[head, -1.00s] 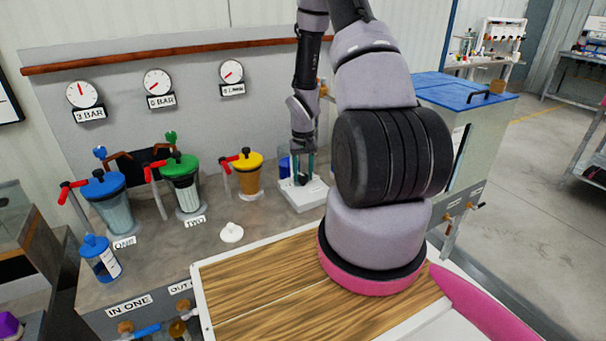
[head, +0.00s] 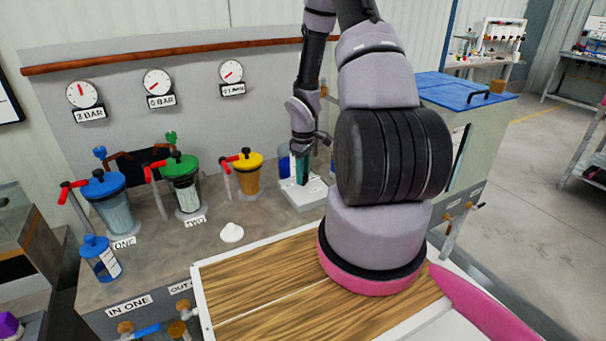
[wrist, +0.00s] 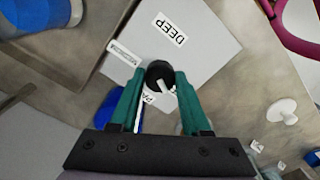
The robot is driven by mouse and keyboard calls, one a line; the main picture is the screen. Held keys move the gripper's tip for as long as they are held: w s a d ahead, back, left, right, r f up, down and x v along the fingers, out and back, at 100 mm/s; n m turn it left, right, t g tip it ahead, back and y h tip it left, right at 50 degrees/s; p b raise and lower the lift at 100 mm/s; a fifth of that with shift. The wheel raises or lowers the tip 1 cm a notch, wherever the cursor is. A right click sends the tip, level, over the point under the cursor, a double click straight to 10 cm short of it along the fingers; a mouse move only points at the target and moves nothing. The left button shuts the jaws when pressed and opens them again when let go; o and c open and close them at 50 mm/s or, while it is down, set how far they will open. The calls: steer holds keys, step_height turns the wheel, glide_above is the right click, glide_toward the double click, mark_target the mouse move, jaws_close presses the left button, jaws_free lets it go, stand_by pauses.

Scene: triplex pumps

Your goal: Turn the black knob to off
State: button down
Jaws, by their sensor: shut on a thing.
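The black knob (wrist: 160,74) is a round cap on top of a pale grey box (wrist: 205,65) in the wrist view. A white pointer mark (wrist: 169,88) shows at its lower edge. My gripper (wrist: 161,84) has its two green fingers shut on the knob, one on each side.
Blue (head: 106,186), green (head: 181,168) and yellow (head: 249,160) lidded filter housings with red handles stand left of the box. A white cap (head: 232,233) lies on the bench in front. Gauges (head: 157,82) hang on the panel behind. A wooden-topped surface (head: 290,270) lies nearer.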

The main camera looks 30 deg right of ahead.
steer(key=shift+w+n, duration=0.1)
steer(key=shift+n, duration=1)
steer(key=shift+c, duration=1.8)
jaws_free()
step_height(320, 180, up, 11)
